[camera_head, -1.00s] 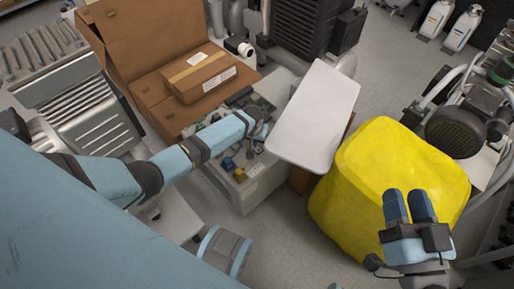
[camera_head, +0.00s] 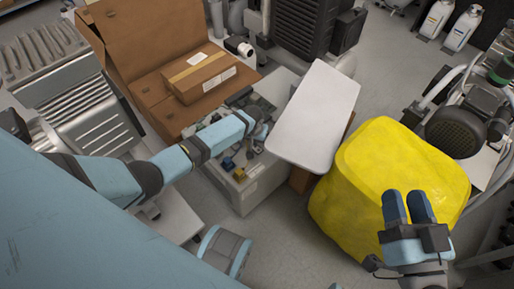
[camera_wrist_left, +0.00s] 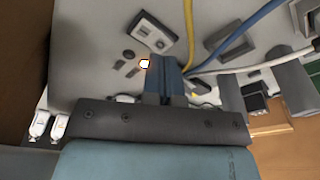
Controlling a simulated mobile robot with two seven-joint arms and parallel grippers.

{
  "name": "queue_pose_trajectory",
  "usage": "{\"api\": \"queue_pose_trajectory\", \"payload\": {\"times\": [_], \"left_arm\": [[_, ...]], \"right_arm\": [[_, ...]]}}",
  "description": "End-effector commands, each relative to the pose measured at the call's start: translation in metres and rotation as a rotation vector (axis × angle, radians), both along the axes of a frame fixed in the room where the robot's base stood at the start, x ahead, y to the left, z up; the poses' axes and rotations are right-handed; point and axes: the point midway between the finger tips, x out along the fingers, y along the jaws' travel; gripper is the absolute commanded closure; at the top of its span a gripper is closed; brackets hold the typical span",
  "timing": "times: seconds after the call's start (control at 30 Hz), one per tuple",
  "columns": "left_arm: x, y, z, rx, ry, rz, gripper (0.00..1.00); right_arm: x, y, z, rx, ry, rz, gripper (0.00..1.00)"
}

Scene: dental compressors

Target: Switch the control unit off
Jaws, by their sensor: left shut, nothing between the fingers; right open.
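The control unit (camera_head: 246,190) is a light grey box in the middle of the head view, with cables and small parts on top. In the left wrist view its panel (camera_wrist_left: 85,60) fills the upper part, with a small rectangular module (camera_wrist_left: 149,32), round knobs and a small glowing white-orange switch (camera_wrist_left: 145,63). My left gripper (camera_head: 262,128) is shut and empty over the unit. Its blue fingertips, also in the left wrist view (camera_wrist_left: 166,70), are right beside the glowing switch; whether they touch it I cannot tell. My right gripper (camera_head: 408,192) is open and empty before the yellow block.
A white board (camera_head: 316,112) stands close right of my left gripper. A yellow block (camera_head: 375,165) is on the right. Cardboard boxes (camera_head: 195,75) lie behind the unit. Yellow, blue and white cables (camera_wrist_left: 235,35) run close to my left fingers. Open floor (camera_head: 290,240) lies in front.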

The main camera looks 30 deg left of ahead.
Motion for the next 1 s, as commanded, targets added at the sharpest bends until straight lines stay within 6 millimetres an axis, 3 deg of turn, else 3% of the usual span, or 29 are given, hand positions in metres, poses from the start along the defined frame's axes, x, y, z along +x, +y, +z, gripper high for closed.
{"api": "queue_pose_trajectory", "payload": {"times": [1.0], "left_arm": [[0.000, 0.000, -0.015, 0.000, 0.000, 0.000, 1.00]], "right_arm": [[0.000, 0.000, -0.006, 0.003, -0.004, -0.001, 0.57]]}}
